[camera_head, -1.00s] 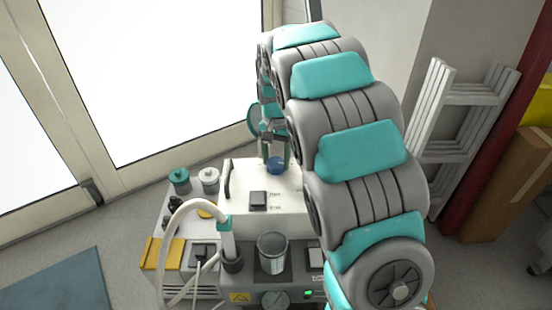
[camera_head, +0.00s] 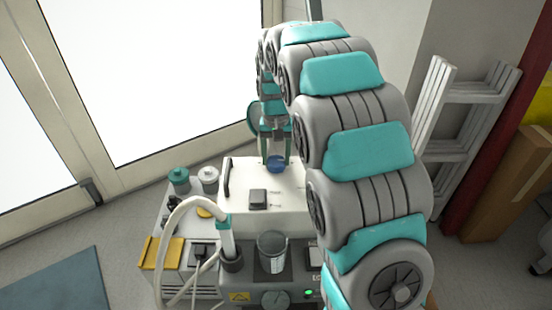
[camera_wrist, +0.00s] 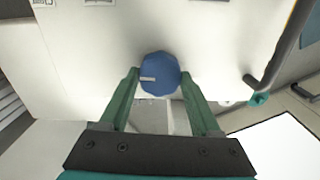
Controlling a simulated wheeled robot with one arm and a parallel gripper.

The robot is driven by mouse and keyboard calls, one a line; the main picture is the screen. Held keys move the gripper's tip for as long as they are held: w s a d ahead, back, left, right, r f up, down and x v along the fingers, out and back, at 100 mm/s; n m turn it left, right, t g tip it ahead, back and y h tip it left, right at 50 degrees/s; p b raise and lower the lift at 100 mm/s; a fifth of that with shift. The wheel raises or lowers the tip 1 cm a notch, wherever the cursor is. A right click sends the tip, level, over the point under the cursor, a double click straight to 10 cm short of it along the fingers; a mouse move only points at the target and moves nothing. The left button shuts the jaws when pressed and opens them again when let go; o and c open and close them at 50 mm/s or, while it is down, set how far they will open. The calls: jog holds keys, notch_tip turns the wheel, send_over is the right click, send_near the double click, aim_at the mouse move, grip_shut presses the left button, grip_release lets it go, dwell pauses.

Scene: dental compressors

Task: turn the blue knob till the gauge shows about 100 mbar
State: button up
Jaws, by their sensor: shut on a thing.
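The blue knob (camera_wrist: 161,77) sits on the white top of the compressor (camera_wrist: 75,50), with a pale mark at its left side in the wrist view. It also shows small in the head view (camera_head: 276,164). My gripper (camera_wrist: 160,80) is shut on the knob, one green finger on each side of it. In the head view my gripper (camera_head: 276,160) reaches down to the knob from above. A round gauge (camera_head: 275,300) is on the front of the compressor at the bottom of the head view. Its reading is too small to make out.
A black handle (camera_wrist: 275,55) stands beside the knob. A glass jar (camera_head: 272,252) and a pale hose (camera_head: 178,225) are at the compressor's front. A white ladder (camera_head: 455,130) leans at the right wall. Glass doors (camera_head: 160,70) are behind.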

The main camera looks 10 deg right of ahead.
jog(key=n, duration=0.3)
jog(key=shift+n+b, duration=0.3)
jog(key=shift+n, duration=0.1)
jog(key=n, duration=0.3)
jog(key=shift+n, duration=0.3)
jog(key=n, duration=0.3)
jog(key=shift+n, duration=0.3)
jog(key=shift+n+p, duration=0.3)
jog(key=shift+n, duration=1.3)
jog(key=o, duration=1.4)
